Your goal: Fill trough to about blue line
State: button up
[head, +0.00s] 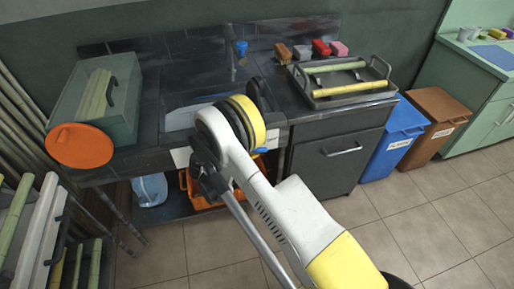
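A sunken basin (185,98), which looks like the trough, is set in the dark counter at the centre. A pale blue-grey patch shows along its front left; I cannot tell whether it is water or bare surface. No blue line can be made out. A tap with a blue handle (241,47) stands at the back of the basin. My white and yellow arm reaches over the basin's front right and hides that part. Dark parts at the arm's far end show beside the basin, but the fingers cannot be made out.
A grey-green box (66,103) with cane pieces and an orange disc (80,146) are at left. A tray (350,101) with cane pieces and several small blocks (321,47) are at right. Blue (394,145) and brown (432,135) bins stand beside the cabinet. Floor at right is clear.

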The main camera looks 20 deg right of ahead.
jog(key=v, duration=1.2)
